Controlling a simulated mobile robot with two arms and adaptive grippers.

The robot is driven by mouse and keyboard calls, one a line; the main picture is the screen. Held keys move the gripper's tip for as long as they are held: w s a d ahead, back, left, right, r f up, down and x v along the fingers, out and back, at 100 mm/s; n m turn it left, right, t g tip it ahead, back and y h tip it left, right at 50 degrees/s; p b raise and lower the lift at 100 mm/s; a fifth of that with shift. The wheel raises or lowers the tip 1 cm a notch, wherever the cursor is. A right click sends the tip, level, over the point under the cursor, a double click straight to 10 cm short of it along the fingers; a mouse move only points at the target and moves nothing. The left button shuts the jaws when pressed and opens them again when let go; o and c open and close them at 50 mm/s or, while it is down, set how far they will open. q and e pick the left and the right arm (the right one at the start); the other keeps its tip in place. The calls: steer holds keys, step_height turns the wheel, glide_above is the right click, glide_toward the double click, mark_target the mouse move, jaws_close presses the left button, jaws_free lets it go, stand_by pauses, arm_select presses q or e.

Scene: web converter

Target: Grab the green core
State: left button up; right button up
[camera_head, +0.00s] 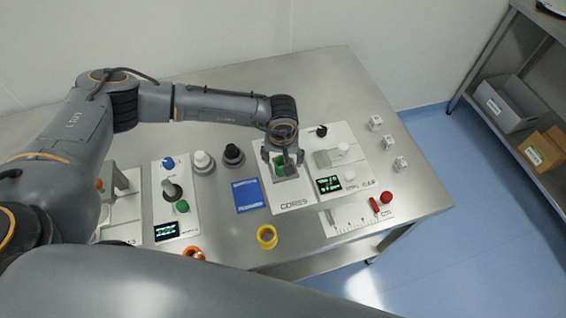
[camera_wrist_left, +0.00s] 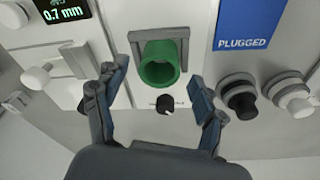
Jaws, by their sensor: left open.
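The green core (camera_wrist_left: 160,65) is a hollow ring or tube seated in a grey U-shaped holder (camera_wrist_left: 133,43) on a white panel. In the head view the green core (camera_head: 279,158) shows only partly, behind my left gripper (camera_head: 284,157) on the CORES panel (camera_head: 292,203). In the wrist view my left gripper (camera_wrist_left: 157,78) is open. Its fingers are on either side of the core, with gaps, and appear not to touch it. My right gripper is not in view.
A yellow ring (camera_head: 267,237) stands near the table's front edge. A blue PLUGGED card (camera_head: 247,196) lies left of the CORES panel. A black knob (camera_wrist_left: 165,104) sits close to the core. Panels with displays and knobs stand on both sides.

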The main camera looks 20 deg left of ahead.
arm_select(q)
steer(key=shift+w+f, duration=0.15)
steer(key=shift+f, duration=0.55)
steer(key=shift+w+f, duration=0.15)
steer(key=shift+f, duration=0.5)
steer(key=c, duration=1.2)
steer(key=shift+r, duration=0.15)
